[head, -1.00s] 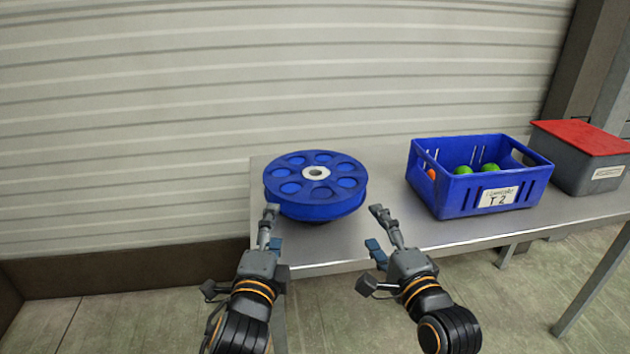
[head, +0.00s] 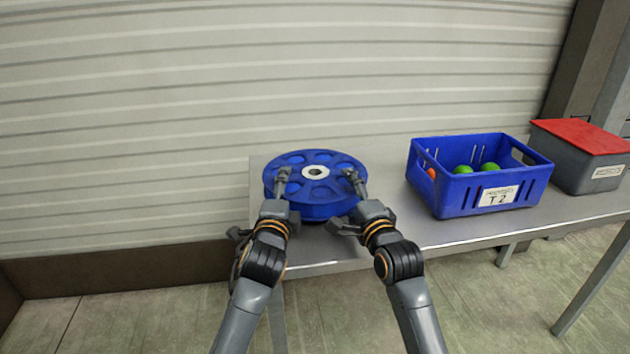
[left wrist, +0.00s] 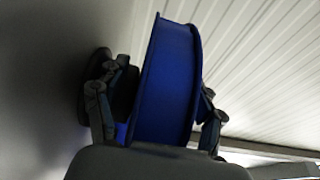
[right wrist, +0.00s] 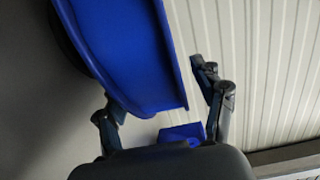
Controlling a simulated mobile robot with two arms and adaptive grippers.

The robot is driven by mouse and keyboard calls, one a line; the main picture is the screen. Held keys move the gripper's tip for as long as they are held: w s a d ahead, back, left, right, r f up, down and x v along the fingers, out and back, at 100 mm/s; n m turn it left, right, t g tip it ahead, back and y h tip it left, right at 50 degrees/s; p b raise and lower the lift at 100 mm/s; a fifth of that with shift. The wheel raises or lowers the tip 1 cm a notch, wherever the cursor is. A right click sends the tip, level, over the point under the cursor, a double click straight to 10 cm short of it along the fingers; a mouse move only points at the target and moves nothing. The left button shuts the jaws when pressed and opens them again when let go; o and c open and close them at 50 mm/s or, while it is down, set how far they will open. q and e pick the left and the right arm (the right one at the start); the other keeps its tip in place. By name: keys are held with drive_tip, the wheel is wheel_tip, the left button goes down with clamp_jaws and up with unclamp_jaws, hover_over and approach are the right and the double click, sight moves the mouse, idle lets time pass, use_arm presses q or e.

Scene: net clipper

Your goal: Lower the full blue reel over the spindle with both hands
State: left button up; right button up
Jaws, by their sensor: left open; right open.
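The blue reel (head: 318,205) lies flat at the left end of the steel table, with a light hub and a dark centre hole. My left gripper (head: 282,184) is open at the reel's front left edge; the left wrist view shows the reel's rim (left wrist: 168,85) between its spread fingers. My right gripper (head: 355,184) is open at the front right edge; in the right wrist view the rim (right wrist: 135,55) passes between its fingers, nearer the left one. In the head view one finger of each reaches over the top face. The spindle is not visible.
A blue crate (head: 455,194) with green and orange balls stands on the table to the right. Beyond it is a grey box with a red lid (head: 580,140). The steel table (head: 400,222) is bare between reel and crate. A ribbed shutter (head: 200,90) stands behind.

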use_arm(q)
drive_tip(key=shift+c, duration=0.4)
use_arm(e)
drive_tip(key=shift+c, duration=0.4)
use_arm(q)
clamp_jaws()
use_arm(e)
clamp_jaws()
use_arm(q)
drive_tip(key=shift+r, duration=0.15)
use_arm(e)
drive_tip(key=shift+r, duration=0.15)
